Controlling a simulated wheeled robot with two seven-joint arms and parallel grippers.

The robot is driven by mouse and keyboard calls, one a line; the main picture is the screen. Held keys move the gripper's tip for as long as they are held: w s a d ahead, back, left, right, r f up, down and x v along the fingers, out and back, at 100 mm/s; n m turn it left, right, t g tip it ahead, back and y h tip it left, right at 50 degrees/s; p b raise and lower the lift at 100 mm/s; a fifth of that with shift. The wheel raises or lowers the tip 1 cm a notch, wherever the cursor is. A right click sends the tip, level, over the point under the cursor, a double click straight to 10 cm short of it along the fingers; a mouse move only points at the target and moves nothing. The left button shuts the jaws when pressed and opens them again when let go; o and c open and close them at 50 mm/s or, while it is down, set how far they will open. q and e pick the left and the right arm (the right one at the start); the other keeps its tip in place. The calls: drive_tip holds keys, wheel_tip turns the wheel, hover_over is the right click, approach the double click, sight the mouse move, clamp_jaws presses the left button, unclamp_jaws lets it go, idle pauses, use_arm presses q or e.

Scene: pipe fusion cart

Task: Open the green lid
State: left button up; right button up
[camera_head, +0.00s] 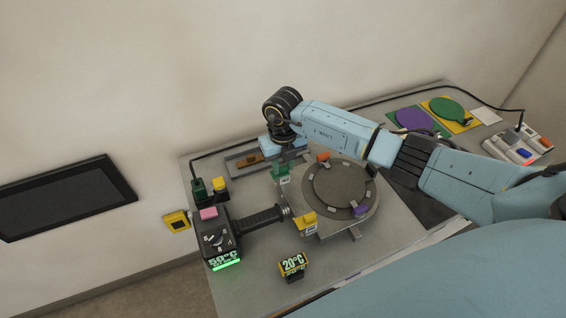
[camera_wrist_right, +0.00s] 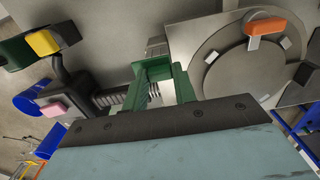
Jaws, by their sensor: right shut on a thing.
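The green lid (camera_head: 280,171) is a small green piece at the far-left rim of the round grey turntable (camera_head: 338,188). My right gripper (camera_head: 283,158) reaches down over it from behind and is shut on it. In the right wrist view the green lid (camera_wrist_right: 183,84) shows as a green bracket shape just beyond the dark edge of my gripper. The fingertips are mostly hidden there, so the lid's exact angle is hard to tell. My left gripper is not in view.
Around the turntable sit orange (camera_head: 323,156), yellow (camera_head: 305,221) and purple (camera_head: 360,211) pieces. A black heater with a 50°C display (camera_head: 223,258) and a 20°C display (camera_head: 293,264) stand in front. Purple (camera_head: 414,118) and green (camera_head: 446,107) discs lie at the back right.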

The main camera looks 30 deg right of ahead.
drive_tip(key=shift+c, duration=0.6)
drive_tip(key=n+b, duration=0.1)
drive_tip(key=w+n+b, duration=0.1)
drive_tip(key=b, duration=0.1)
drive_tip(key=shift+f+n, duration=0.1)
drive_tip(key=shift+n, duration=0.3)
drive_tip(key=shift+w+a+r+n+b, duration=0.1)
drive_tip(key=shift+w+a+n+b, duration=0.35)
drive_tip(key=shift+n+b, duration=2.3)
drive_tip(key=shift+w+a+r+n+b, duration=0.15)
drive_tip(key=shift+a+n+b, duration=0.5)
drive_tip(key=shift+n+b, duration=2.15)
drive_tip(key=shift+w+a+f+n+b, duration=0.1)
drive_tip(key=shift+w+a+n+b, duration=0.4)
drive_tip(key=shift+n+b, duration=2.25)
drive_tip(key=shift+s+n+p, duration=0.1)
drive_tip(key=shift+n+p, duration=0.8)
drive_tip(key=shift+r, duration=0.1)
drive_tip(key=o, duration=1)
